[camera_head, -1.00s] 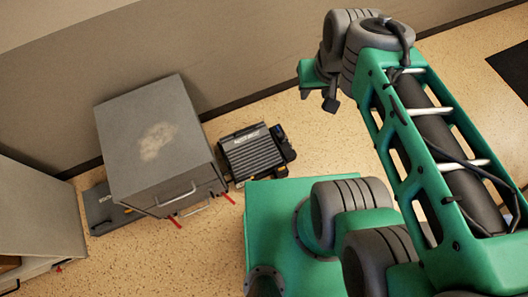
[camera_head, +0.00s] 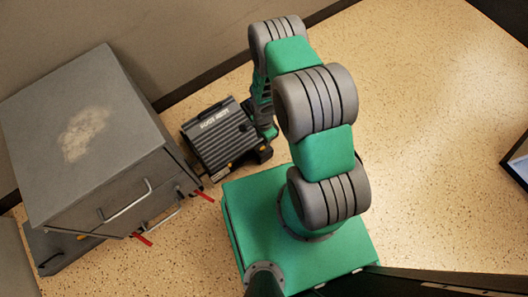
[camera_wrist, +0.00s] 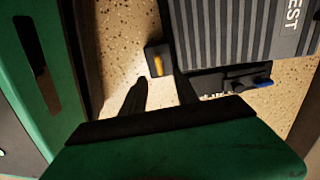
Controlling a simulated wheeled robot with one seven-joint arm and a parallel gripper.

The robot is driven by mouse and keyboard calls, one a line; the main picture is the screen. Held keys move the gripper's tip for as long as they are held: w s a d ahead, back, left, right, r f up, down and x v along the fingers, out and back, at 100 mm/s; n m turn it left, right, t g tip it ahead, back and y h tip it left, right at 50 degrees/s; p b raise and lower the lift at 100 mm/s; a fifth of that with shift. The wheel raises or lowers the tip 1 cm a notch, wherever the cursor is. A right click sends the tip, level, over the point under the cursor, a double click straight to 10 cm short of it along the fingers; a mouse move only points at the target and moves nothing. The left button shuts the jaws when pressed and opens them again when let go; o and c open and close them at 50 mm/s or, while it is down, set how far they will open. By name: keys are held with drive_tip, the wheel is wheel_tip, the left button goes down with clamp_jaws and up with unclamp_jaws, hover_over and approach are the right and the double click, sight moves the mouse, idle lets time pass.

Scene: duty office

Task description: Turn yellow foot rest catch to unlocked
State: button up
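The dark grey ribbed foot rest (camera_head: 222,140) stands on the floor beside the grey cabinet in the head view. In the wrist view its ribbed top (camera_wrist: 225,35) fills the upper right. The yellow catch (camera_wrist: 157,66) is a small upright orange-yellow tab on a dark block at the foot rest's left side. My gripper (camera_wrist: 159,82) is open and empty, its two dark fingers apart. In the picture the catch lies just beyond and between the fingertips; I cannot tell the depth gap, and no contact shows. In the head view my arm hides the fingers.
A blue-tipped part (camera_wrist: 264,83) sits on the foot rest's near edge, right of the fingers. The grey cabinet (camera_head: 80,130), with metal handles and red floor-level parts, stands left of the foot rest. The wall is behind; open floor (camera_head: 430,130) lies right.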

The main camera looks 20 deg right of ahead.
sight(264, 149)
wheel_tip(264, 149, down, 8)
drive_tip(key=b, duration=0.2)
drive_tip(key=shift+s+f+b, duration=0.1)
drive_tip(key=shift+s+b, duration=0.05)
drive_tip(key=shift+b, duration=0.2)
drive_tip(key=shift+c, duration=0.6)
clamp_jaws()
